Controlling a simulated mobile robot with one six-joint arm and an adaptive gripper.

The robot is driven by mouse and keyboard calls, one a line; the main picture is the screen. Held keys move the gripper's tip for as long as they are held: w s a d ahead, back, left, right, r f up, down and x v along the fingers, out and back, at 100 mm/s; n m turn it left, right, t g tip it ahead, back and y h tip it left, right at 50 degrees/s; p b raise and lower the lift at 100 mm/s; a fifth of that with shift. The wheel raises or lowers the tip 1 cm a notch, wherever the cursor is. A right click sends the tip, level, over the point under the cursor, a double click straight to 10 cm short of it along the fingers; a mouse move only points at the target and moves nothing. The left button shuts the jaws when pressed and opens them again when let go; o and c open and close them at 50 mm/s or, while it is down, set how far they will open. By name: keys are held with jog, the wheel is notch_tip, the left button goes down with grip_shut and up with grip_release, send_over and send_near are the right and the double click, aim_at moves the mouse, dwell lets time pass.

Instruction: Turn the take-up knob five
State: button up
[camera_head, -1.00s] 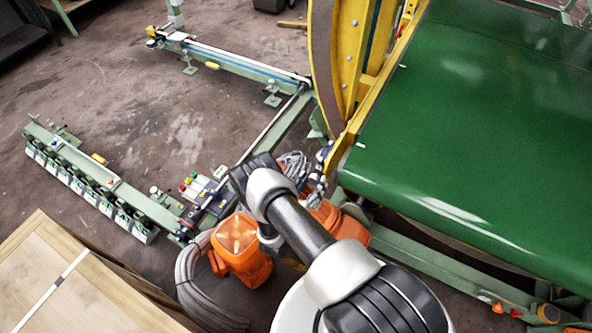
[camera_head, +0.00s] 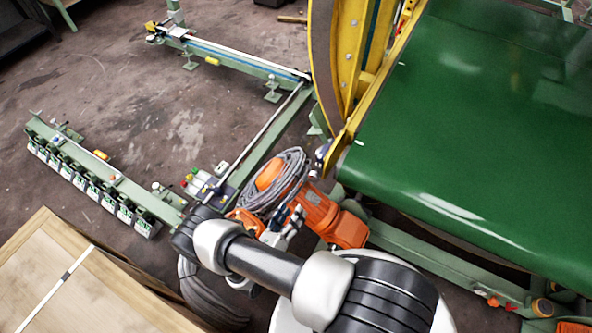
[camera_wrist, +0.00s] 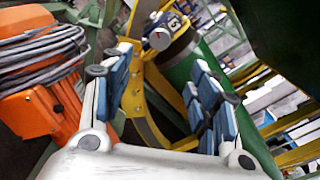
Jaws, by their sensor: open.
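No knob marked five can be made out.
An orange robot unit with coiled grey cable (camera_head: 335,220) stands close to my arm; its orange body (camera_wrist: 35,115) fills the left of the wrist view. A green belt (camera_head: 480,130), a yellow ring frame (camera_head: 350,60), a row of labelled units (camera_head: 90,185) and a wooden crate (camera_head: 50,270) surround it.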

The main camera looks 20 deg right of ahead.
notch_tip(320, 180, up, 28)
jog(key=s+m+g+y+b, duration=0.2)
jog(key=m+g+y+b, duration=0.2)
jog(key=m+g, duration=0.9)
jog(key=shift+s+d+m, duration=0.2)
jog(key=shift+d+m, duration=0.25)
jog(key=shift+m, duration=3.45)
jog(key=s+a+r+m+t+y, duration=0.2)
jog(key=s+r+m+t+y, duration=0.4)
jog(key=s+r+m+y, duration=0.4)
jog(key=shift+s+a+r+m+t, duration=0.4)
jog(key=shift+s+r+m, duration=1.1)
jog(key=shift+r, duration=1.3)
